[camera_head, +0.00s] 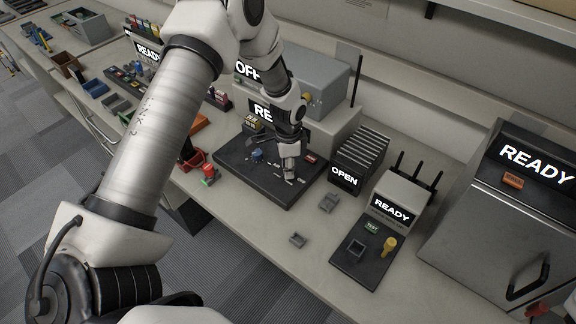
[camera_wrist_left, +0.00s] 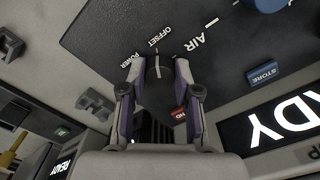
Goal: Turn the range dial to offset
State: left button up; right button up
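The dark control panel (camera_head: 235,163) lies flat on the bench in front of a grey console. The wrist view shows it close up, with the white words OFFSET, POWER and AIR on it (camera_wrist_left: 110,30). My left gripper (camera_head: 290,176) reaches down over the right part of the panel. In the wrist view the left gripper (camera_wrist_left: 157,70) has its fingers apart, one on each side of the dark range dial (camera_wrist_left: 158,88). A short white line shows between the fingertips, near OFFSET and POWER. I cannot tell whether the fingers touch the dial. My right gripper is out of view.
A blue knob (camera_head: 257,155) and a blue STORE button (camera_wrist_left: 262,73) sit on the panel. A finned OPEN unit (camera_head: 358,160) stands close to the right, then a READY device (camera_head: 400,195) with antennas.

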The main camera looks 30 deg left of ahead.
pick_arm(q)
jog(key=o, duration=0.3)
notch_tip(320, 180, up, 12)
dwell(0.3)
dwell(0.5)
